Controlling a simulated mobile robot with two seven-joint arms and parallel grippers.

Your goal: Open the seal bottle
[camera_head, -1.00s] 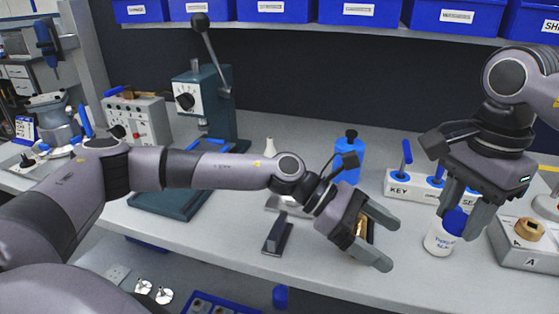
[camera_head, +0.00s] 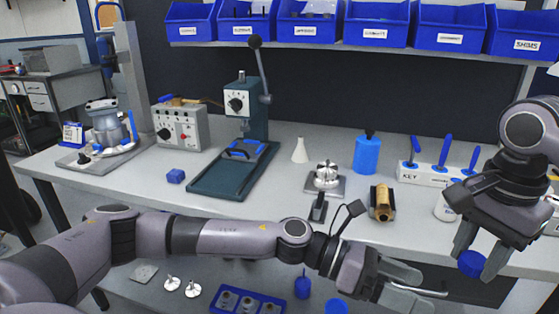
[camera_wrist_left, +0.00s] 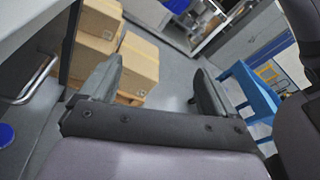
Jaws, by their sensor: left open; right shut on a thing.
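The seal bottle (camera_head: 444,208) is a white jar standing on the bench at the right in the head view, partly hidden behind my right gripper. My right gripper (camera_head: 474,267) is shut on a round blue cap (camera_head: 471,263), held apart from the jar in front of the bench edge. My left gripper (camera_head: 424,288) is open and empty, low in front of the bench.
A brass part in a dark holder (camera_head: 382,202), a blue bottle (camera_head: 367,155) and a labelled rack with blue-handled tools (camera_head: 425,175) stand near the jar. A green press (camera_head: 236,170) stands further left. Cardboard boxes (camera_wrist_left: 138,68) show in the left wrist view.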

